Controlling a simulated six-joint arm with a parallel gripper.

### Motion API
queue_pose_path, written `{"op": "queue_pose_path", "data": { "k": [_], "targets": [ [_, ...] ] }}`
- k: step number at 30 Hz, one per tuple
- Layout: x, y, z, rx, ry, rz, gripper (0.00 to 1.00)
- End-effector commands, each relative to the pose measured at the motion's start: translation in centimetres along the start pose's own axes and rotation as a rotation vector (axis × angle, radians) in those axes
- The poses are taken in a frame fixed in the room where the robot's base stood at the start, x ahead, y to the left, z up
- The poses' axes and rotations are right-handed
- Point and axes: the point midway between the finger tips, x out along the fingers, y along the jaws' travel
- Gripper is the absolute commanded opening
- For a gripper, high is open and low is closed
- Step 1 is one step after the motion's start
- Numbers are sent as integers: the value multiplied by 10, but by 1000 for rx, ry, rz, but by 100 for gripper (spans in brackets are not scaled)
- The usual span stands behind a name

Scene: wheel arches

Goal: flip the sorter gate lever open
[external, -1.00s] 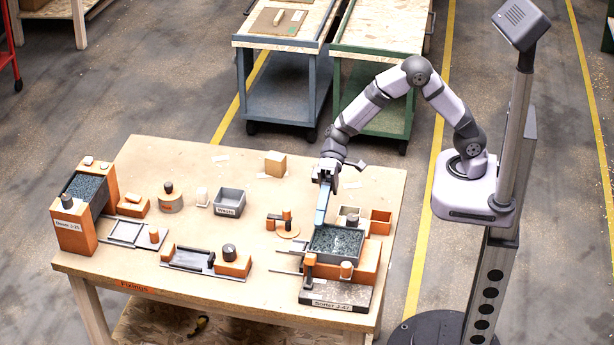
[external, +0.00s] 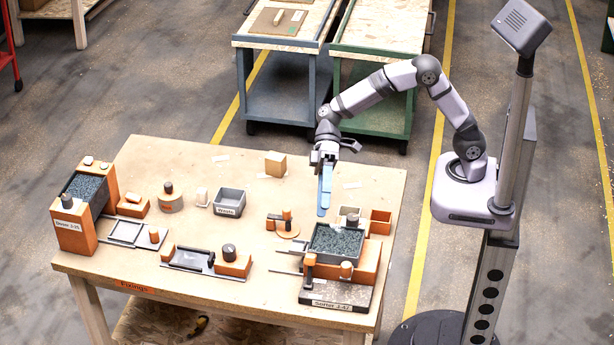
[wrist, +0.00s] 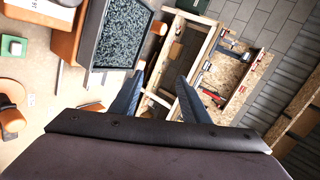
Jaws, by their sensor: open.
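The sorter (external: 340,304), labelled "Sorter", stands at the right end of the table. I cannot tell for sure which part is the gate lever. My gripper (external: 323,212), with long blue fingers, is open and empty above and behind the bin, apart from it. In the wrist view the open fingers (wrist: 160,88) show with nothing between them, and the granule bin (wrist: 124,30) is at upper left.
An orange disc with a post (external: 286,225) stands left of the sorter, and an open orange box (external: 381,222) behind its right side. A grey waste bin (external: 229,202), a black slide tray (external: 190,258) and another hopper (external: 75,230) stand further left. The table's back middle is mostly clear.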

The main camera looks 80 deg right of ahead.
Motion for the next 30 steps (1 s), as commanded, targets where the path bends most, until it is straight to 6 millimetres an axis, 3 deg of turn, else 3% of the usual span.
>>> {"op": "queue_pose_path", "data": {
  "k": [6, 12, 21, 30],
  "targets": [
    [41, -10, 2, -433, -206, 140, 42],
    [63, -19, -6, -805, -353, 292, 42],
    [75, -31, -21, -1087, -439, 436, 42],
    [80, -39, -31, -1234, -475, 526, 42]
  ]
}}
